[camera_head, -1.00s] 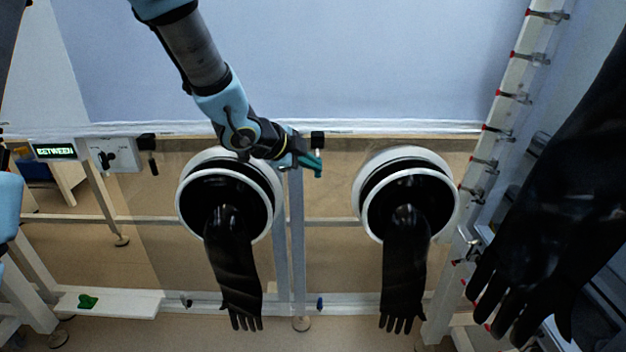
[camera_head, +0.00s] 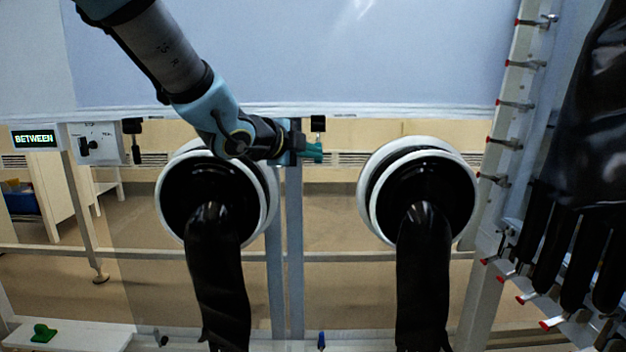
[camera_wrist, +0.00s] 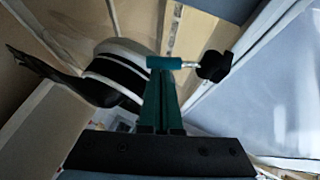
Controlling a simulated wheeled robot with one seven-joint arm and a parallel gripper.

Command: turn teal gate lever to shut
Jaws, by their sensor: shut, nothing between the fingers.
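The teal gate lever (camera_wrist: 165,63) shows in the wrist view as a short teal bar on a thin metal stem, joined to a black block (camera_wrist: 215,66). My gripper (camera_wrist: 161,82) is shut and empty, its dark green fingers pointing at the teal bar. The fingertips overlap the bar's lower edge in this view; I cannot tell whether they touch. In the head view my gripper (camera_head: 304,154) is at the post between the two glove ports, just below the black block (camera_head: 318,123). Teal lever and fingers blend together there.
A display (camera_head: 35,139) at the left reads BETWEEN, beside a white box with a black knob (camera_head: 96,145). Two glove ports (camera_head: 172,222) (camera_head: 372,218) with hanging black gloves flank the post. A rack with red-tipped hooks (camera_head: 515,105) stands at the right.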

